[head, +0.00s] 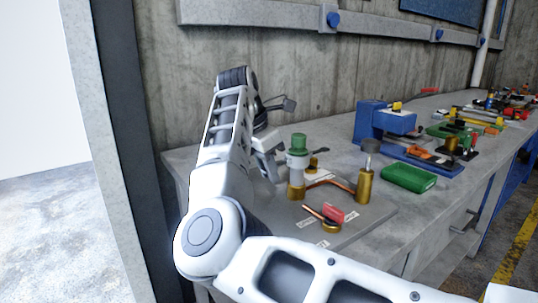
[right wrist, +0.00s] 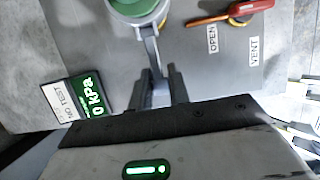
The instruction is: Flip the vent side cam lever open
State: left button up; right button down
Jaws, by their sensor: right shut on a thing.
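A coupling with a green cap (head: 299,142) and pale body stands on a grey plate (head: 355,232) on the bench. In the right wrist view the green-rimmed coupling (right wrist: 137,8) shows at the top, with a grey cam lever (right wrist: 149,45) running from it toward me. My right gripper (head: 270,165) is beside the coupling, on its left in the head view. In the right wrist view its fingers (right wrist: 159,85) are shut around the lever's end. A red handle (right wrist: 215,13) lies near labels reading OPEN and VENT (right wrist: 254,50). My left gripper is not in view.
A gauge display (right wrist: 92,95) reads 0 kPa. Brass fittings (head: 365,185) and a copper pipe (head: 330,184) stand close right of the coupling. A green tray (head: 409,179) and blue fixture (head: 386,120) are farther right. A concrete wall (head: 270,60) is behind.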

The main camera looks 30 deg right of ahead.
pick_arm(q)
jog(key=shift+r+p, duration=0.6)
jog(key=shift+p, duration=0.2)
pick_arm(e)
jog(key=shift+r+y, duration=0.4)
jog(key=shift+y, duration=0.3)
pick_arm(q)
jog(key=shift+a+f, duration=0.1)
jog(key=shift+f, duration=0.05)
pick_arm(e)
jog(key=c, duration=1.5)
grip_release()
jog(key=shift+r, duration=0.1)
pick_arm(q)
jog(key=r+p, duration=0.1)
jog(key=p, duration=0.1)
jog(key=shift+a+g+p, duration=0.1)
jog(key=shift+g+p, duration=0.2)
jog(key=shift+p, duration=0.05)
pick_arm(e)
jog(key=v, duration=1.5)
jog(key=shift+d+r, duration=0.2)
jog(key=shift+r, duration=0.2)
